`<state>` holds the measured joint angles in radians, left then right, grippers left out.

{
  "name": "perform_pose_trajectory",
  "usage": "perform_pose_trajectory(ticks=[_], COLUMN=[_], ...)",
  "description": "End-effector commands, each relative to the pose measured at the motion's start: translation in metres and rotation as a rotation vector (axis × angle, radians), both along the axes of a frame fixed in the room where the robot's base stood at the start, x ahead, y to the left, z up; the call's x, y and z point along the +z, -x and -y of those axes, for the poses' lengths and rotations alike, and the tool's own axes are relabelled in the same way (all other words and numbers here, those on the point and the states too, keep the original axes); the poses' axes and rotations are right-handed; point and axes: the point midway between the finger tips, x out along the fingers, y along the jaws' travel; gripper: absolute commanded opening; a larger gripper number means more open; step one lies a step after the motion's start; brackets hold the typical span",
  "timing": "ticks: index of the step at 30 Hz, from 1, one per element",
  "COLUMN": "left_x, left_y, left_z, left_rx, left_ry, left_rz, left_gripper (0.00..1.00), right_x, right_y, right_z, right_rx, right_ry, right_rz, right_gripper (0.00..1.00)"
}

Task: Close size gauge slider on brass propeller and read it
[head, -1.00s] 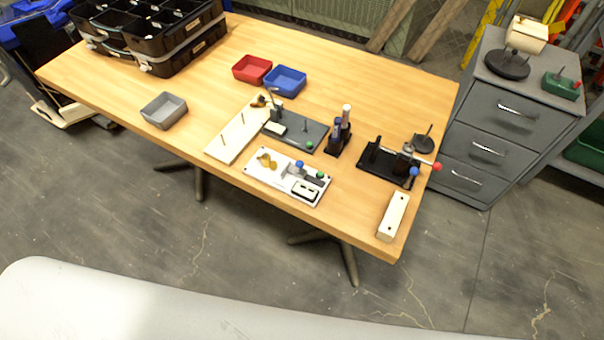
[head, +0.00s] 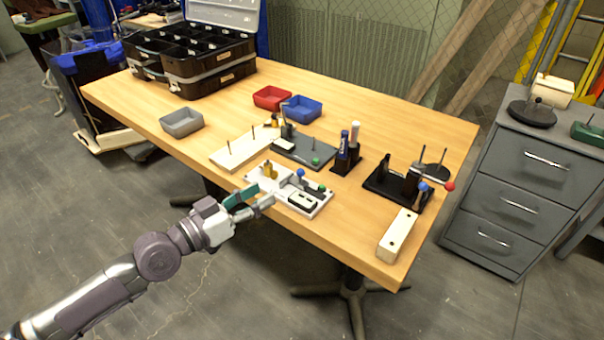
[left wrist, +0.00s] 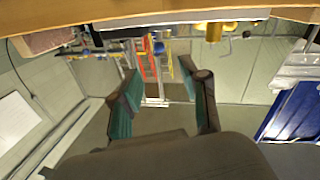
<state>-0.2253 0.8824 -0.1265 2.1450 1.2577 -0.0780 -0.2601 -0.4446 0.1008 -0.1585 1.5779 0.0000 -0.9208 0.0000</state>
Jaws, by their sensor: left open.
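The size gauge is a white plate (head: 310,208) near the table's front edge. The brass propeller (head: 268,171) is on the plate's left part. A blue knob (head: 300,173) stands right of the propeller with a gap between them, and a green knob (head: 322,188) is further right. A dark-framed readout (head: 302,200) is at the front; its digits are too small to read. My left gripper (head: 256,196) is open and empty at the plate's front left. In the left wrist view its fingers (left wrist: 164,90) are apart, with brass (left wrist: 213,32) beyond them.
The wooden table (head: 225,95) also holds a pale peg board (head: 232,152), a grey fixture (head: 318,147), a black stand (head: 346,160), a black fixture (head: 385,185) and a white block (head: 398,235). Red (head: 271,97), blue (head: 301,109) and grey (head: 182,123) bins lie further back.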

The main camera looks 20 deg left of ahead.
Motion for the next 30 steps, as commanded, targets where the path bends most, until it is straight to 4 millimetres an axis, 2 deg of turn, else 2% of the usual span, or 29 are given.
perform_pose_trajectory(ticks=[1, 6, 15, 21, 30], left_x=[0.007, 0.005, 0.002, 0.0, 0.0], left_y=[-0.009, -0.042, -0.087, -0.099, -0.1], left_z=[0.007, 0.025, 0.053, 0.061, 0.061], left_rx=[-0.001, 0.001, 0.0, -0.001, -0.001], left_ry=[0.009, 0.009, 0.004, 0.001, 0.0], left_rz=[0.005, 0.003, 0.0, 0.0, -0.001], left_gripper=[0.45, 0.45, 0.45, 0.45, 0.43], right_x=[-0.006, -0.033, -0.055, -0.059, -0.059], right_y=[0.006, 0.026, 0.045, 0.049, 0.049], right_z=[0.001, 0.004, 0.006, 0.007, 0.007], right_rx=[0.001, 0.005, 0.009, 0.01, 0.01], right_ry=[0.001, 0.003, 0.004, 0.005, 0.005], right_rz=[-0.01, -0.028, -0.038, -0.042, -0.041], right_gripper=[0.4, 0.4, 0.4, 0.4, 0.4])
